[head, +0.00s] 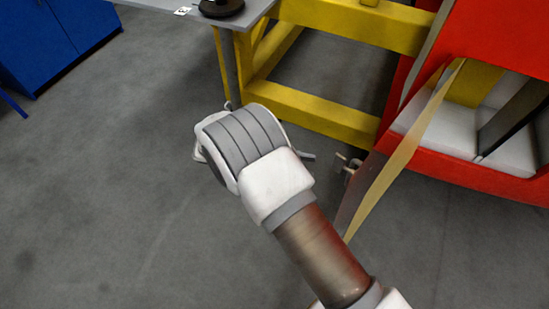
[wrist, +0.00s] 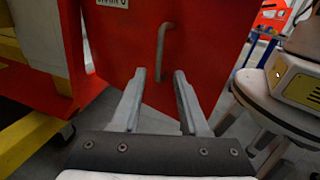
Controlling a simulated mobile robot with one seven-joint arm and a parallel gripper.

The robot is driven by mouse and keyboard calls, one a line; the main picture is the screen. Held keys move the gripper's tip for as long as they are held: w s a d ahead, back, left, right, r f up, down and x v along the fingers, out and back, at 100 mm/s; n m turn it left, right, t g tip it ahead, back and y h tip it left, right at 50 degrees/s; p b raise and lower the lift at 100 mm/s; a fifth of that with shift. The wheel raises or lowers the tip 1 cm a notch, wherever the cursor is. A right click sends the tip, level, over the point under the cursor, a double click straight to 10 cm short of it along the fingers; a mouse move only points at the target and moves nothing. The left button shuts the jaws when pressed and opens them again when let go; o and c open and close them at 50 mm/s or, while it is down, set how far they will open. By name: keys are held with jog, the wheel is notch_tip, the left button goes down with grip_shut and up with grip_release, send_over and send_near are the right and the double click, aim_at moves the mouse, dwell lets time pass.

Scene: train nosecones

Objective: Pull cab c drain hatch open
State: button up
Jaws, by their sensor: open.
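In the wrist view a red hatch panel (wrist: 200,45) fills the middle, with a grey bar handle (wrist: 161,52) upright on it. A white label (wrist: 113,3) at its top is cut off and only partly readable. My gripper (wrist: 160,76) is open and empty; its two fingers point at the panel, and the handle shows between and beyond their tips. I cannot tell the exact gap. In the head view the hatch (head: 408,143) shows nearly edge-on, standing out from the red cab (head: 500,32), with its handle (head: 347,163) on the left side. My wrist hides most of the gripper there.
Beside the hatch, the cab's opening shows a white interior (head: 435,132). A yellow frame (head: 320,118) stands behind my gripper. A grey table (head: 240,18) and blue cabinet (head: 55,40) are farther back. A round stool (wrist: 275,108) stands at right. Floor at left is clear.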

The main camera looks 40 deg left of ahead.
jog(key=v, duration=0.6)
jog(key=shift+s+a, duration=0.2)
dwell(0.6)
